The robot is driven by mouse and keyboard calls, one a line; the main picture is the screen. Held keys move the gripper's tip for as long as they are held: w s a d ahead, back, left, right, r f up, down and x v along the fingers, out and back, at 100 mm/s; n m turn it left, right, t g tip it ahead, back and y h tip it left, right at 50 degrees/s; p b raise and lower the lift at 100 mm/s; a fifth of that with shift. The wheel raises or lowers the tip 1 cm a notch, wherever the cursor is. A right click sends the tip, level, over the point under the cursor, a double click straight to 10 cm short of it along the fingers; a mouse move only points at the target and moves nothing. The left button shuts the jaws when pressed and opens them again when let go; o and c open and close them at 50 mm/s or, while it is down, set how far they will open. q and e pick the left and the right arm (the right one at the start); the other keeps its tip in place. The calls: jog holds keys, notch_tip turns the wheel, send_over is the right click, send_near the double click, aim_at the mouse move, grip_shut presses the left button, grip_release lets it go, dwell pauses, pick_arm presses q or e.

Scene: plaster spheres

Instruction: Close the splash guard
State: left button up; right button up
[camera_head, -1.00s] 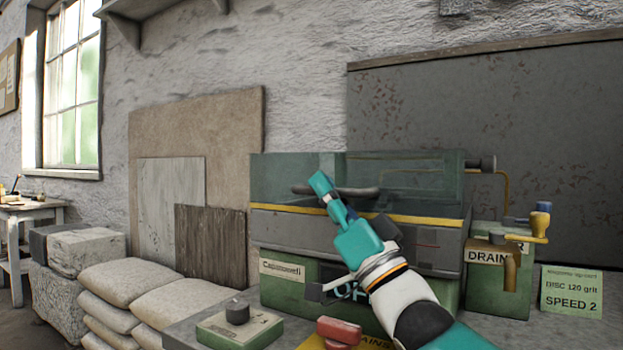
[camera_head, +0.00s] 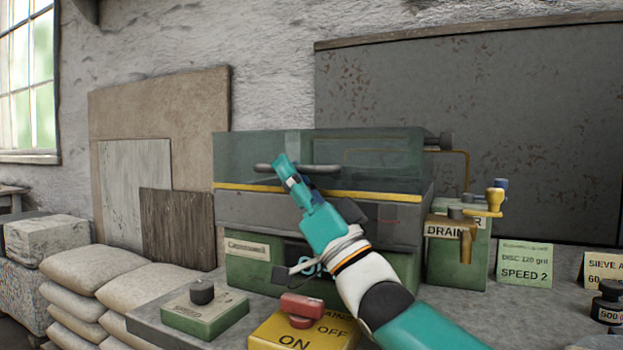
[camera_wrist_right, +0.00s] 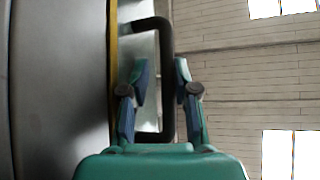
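The splash guard (camera_head: 375,152) is a see-through green-tinted cover with a yellow strip (camera_head: 375,195) along its lower front edge. It sits over the grey and green machine in the head view; I cannot tell whether it is fully down. Its dark bar handle (camera_head: 325,169) crosses its front and also shows in the right wrist view (camera_wrist_right: 165,40). My right gripper (camera_head: 282,165) is at the left part of the handle. In the right wrist view its fingers (camera_wrist_right: 161,68) are apart, with the handle bar between them, nearer the right finger. My left gripper is not in view.
A yellow ON/OFF box with a red knob (camera_head: 302,308) and a green box with a black knob (camera_head: 203,292) stand in front of the machine. A green drain box (camera_head: 450,262) with taps and sign cards (camera_head: 524,265) stand to its right. Stacked sacks (camera_head: 82,290) are left.

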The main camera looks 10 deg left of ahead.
jog(key=shift+s+d+f, duration=0.1)
jog(key=shift+s+d, duration=1.1)
jog(key=shift+d, duration=0.55)
jog(key=shift+s+d+f, duration=0.15)
jog(key=shift+s+d, duration=1.1)
jog(key=shift+d, duration=0.5)
jog(key=shift+s+d+f, duration=0.1)
jog(key=shift+s+d, duration=1.1)
jog(key=shift+d, duration=0.55)
